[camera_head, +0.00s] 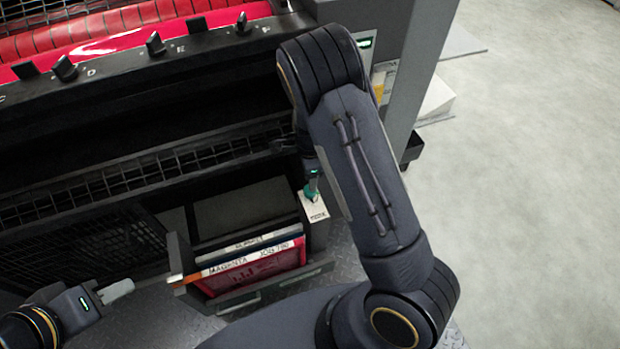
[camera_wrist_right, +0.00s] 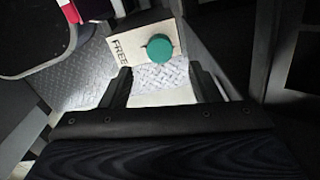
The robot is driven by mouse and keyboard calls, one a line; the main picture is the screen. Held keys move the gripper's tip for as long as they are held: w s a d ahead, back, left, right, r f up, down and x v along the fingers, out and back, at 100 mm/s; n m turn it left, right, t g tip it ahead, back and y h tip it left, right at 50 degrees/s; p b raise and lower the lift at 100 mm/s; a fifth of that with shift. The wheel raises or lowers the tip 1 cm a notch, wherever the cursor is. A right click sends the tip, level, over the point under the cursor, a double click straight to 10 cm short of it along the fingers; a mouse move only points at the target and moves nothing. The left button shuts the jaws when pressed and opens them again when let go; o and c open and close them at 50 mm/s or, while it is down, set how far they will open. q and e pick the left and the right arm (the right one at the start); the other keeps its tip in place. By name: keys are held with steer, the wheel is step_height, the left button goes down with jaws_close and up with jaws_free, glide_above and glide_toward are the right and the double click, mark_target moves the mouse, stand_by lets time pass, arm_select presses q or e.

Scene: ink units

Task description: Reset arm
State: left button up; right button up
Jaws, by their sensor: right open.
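My right arm reaches up from the bottom right in the head view and bends over. Its gripper is mostly hidden there. In the right wrist view the right gripper (camera_wrist_right: 160,75) is open, its two dark fingers apart with nothing held between them. Just beyond the fingertips is a round teal knob (camera_wrist_right: 160,47) on a cream plate (camera_wrist_right: 136,58) marked FREE. The knob (camera_head: 311,193) also shows in the head view beside the arm. My left gripper (camera_head: 112,291) is at the lower left, with a pale grey tip; its jaw state is unclear.
A press with a red roller (camera_head: 60,38) and lettered knobs (camera_head: 156,43) fills the top left. Below it a rack (camera_head: 240,297) holds upright panels, the front one a magenta panel (camera_head: 262,268) labelled MAGENTA. Open concrete floor (camera_head: 530,190) lies on the right.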

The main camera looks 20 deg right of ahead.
steer(key=shift+r, duration=0.35)
steer(key=shift+r, duration=0.1)
steer(key=s+a+r+n+t+y, duration=0.15)
steer(key=s+r+n, duration=0.35)
steer(key=r, duration=0.5)
steer(key=s+r+n+t+y, duration=0.1)
steer(key=s+r+n+y, duration=0.25)
steer(key=s+r, duration=0.4)
steer(key=s+r+n+t+h, duration=0.1)
steer(key=s+r+n+t, duration=0.1)
steer(key=s+r+n, duration=0.3)
steer(key=s+r+n+t, duration=0.1)
steer(key=s+r+n, duration=0.1)
steer(key=s+n, duration=0.45)
step_height(320, 180, up, 16)
steer(key=m+p, duration=0.1)
steer(key=p, duration=1.4)
steer(key=shift+s+a+p, duration=0.15)
steer(key=shift+a+p, duration=0.15)
steer(key=shift+a, duration=0.05)
steer(key=shift+c, duration=0.5)
